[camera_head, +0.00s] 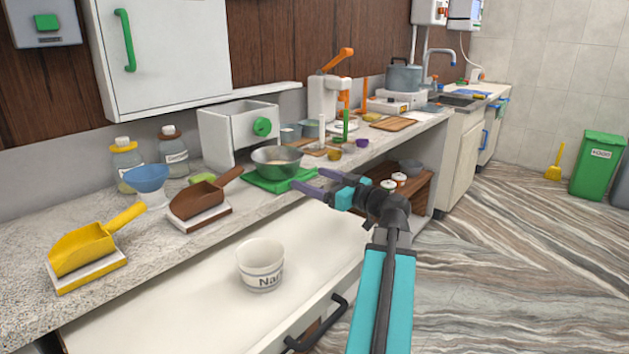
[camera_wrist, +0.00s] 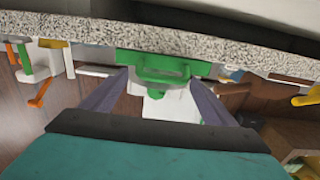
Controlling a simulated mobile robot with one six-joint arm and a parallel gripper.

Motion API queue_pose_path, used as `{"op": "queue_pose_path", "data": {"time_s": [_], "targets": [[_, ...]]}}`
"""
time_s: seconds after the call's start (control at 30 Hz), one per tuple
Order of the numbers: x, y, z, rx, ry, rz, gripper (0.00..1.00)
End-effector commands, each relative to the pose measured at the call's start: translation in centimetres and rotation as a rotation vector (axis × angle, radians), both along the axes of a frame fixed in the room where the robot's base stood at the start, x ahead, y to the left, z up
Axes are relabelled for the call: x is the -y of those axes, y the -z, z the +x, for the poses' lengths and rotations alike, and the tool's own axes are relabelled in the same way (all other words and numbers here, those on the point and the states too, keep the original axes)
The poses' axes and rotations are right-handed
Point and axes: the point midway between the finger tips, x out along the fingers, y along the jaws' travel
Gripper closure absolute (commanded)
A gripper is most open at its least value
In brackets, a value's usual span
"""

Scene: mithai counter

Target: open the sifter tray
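The sifter is a white box (camera_head: 232,130) with a round green knob (camera_head: 262,127) on the counter. A green tray (camera_head: 256,182) lies low in front of it, with a metal bowl (camera_head: 277,160) standing over it. In the wrist view, a green tray front with a bar handle (camera_wrist: 160,74) is at the counter edge. My gripper (camera_head: 308,180) is in front of the counter edge, to the right of the tray. Its two purple fingers are apart, one on each side of the handle in the wrist view. Nothing shows held; contact with the handle cannot be told.
The granite counter (camera_head: 130,230) carries a yellow scoop (camera_head: 85,248), a brown scoop (camera_head: 195,200), a blue bowl (camera_head: 147,178) and jars (camera_head: 174,148). A white cup (camera_head: 261,265) stands on the white surface below. Open floor (camera_head: 520,270) lies to the right.

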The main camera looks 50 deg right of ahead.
Motion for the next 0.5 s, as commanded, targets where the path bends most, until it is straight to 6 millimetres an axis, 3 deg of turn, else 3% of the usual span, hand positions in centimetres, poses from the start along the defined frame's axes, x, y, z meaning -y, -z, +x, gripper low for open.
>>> {"op": "queue_pose_path", "data": {"time_s": [0.27,0.5], "targets": [[-0.2,0.1,-0.2,-0.001,-0.004,0.0,0.2],[-0.2,0.1,-1.9,-0.001,-0.002,0.0,0.2]]}}
